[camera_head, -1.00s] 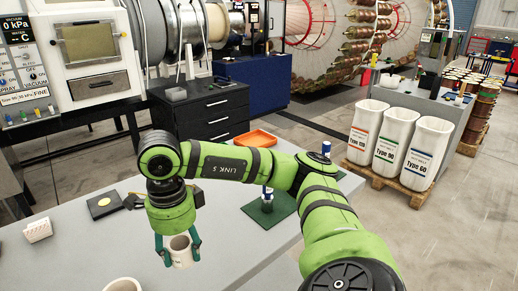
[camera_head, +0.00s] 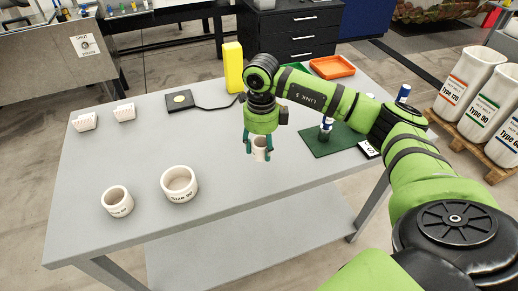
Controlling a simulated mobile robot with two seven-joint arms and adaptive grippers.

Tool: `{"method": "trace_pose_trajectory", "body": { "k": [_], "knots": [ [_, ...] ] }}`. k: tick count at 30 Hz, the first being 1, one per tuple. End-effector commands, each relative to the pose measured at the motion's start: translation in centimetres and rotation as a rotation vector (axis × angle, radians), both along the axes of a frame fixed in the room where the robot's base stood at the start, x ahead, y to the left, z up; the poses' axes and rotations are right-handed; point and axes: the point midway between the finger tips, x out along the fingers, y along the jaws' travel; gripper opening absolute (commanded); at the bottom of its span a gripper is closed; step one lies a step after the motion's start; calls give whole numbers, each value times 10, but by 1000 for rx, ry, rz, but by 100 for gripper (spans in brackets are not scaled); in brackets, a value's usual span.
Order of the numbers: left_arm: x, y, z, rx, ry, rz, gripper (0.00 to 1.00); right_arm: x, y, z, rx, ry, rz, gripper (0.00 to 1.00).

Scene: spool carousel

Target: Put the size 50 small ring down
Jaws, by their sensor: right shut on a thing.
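My right gripper (camera_head: 257,151) points down over the grey table (camera_head: 225,215), right of the middle. It is shut on a small cream ring (camera_head: 260,143), with one finger on each side. The ring is upright, and I cannot tell whether its bottom touches the table. Any size marking on the held ring is too small to read. My left gripper is not in view.
A dark green mat (camera_head: 322,147) with a blue-and-white bottle (camera_head: 326,129) lies right of my gripper. Behind are an orange tray (camera_head: 332,67), a yellow block (camera_head: 233,67) and a black device (camera_head: 192,101). Two white racks (camera_head: 85,122) stand back left. The table's middle is clear.

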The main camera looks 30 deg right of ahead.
Motion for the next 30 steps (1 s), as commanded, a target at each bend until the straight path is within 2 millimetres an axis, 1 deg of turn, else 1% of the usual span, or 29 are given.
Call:
{"method": "trace_pose_trajectory", "body": {
  "k": [1,3,6,12,15,22,26,27,28,29,30],
  "knots": [
    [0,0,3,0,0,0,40,6,1,-2,0,0,-2,18],
    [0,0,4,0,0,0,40,10,1,-5,0,-1,0,18],
    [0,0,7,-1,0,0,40,12,1,-10,-2,1,0,18],
    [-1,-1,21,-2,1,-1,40,11,1,-38,-1,3,1,18],
    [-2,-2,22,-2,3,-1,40,12,1,-46,-1,0,0,18],
    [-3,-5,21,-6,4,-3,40,12,1,-48,-1,-2,0,18],
    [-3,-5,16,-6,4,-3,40,12,1,-52,0,-1,0,18],
    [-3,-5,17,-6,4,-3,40,12,1,-51,0,-1,0,58],
    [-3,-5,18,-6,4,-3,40,12,1,-51,0,-1,0,70],
    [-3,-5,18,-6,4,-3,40,12,1,-51,-1,0,0,74],
    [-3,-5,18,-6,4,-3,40,12,1,-51,-1,0,0,74]
  ]
}}
